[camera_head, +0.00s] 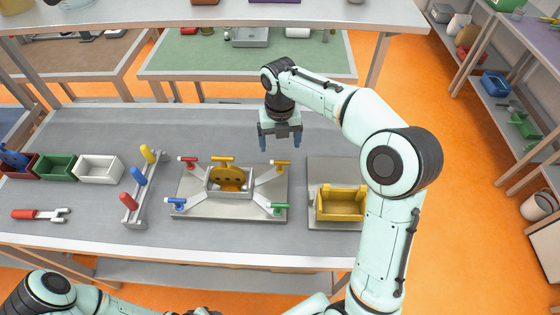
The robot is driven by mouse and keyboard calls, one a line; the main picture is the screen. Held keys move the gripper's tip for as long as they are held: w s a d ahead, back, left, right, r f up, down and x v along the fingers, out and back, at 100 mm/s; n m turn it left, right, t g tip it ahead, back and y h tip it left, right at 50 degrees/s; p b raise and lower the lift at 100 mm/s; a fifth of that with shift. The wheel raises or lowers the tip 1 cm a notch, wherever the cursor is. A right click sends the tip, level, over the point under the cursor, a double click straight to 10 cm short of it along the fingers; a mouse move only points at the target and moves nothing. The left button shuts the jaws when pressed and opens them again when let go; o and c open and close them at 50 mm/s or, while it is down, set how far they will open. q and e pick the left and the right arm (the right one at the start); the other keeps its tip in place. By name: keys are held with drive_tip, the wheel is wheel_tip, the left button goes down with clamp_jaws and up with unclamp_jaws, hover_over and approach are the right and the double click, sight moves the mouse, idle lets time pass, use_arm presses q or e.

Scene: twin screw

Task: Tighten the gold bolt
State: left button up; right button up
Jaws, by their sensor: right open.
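A grey fixture plate (240,211) lies on the table with a gold block (229,178) in a grey housing at its centre. A small bolt sits on an arm toward each corner. The gold bolt (282,163) is at the far right corner, the red bolt (188,161) far left, the blue bolt (177,203) near left and the green bolt (278,208) near right. My right gripper (280,146) points down with blue fingers apart and empty. It appears just above and behind the gold bolt; its exact height is unclear. My left arm shows at the bottom left, its gripper out of view.
A yellow bin (341,203) stands right of the plate, partly behind my right arm. A rack (141,197) with yellow, blue and red handles stands left. Red, green and white bins (98,168) and a red-handled tool (40,214) lie farther left. The table behind the plate is clear.

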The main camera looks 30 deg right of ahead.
sight(280, 164)
wheel_tip(280, 164, down, 11)
drive_tip(key=shift+f+b, duration=0.1)
drive_tip(key=shift+b, duration=0.5)
use_arm(q)
drive_tip(key=shift+s+f, duration=0.95)
drive_tip(key=shift+s, duration=0.05)
use_arm(e)
drive_tip(key=c, duration=0.7)
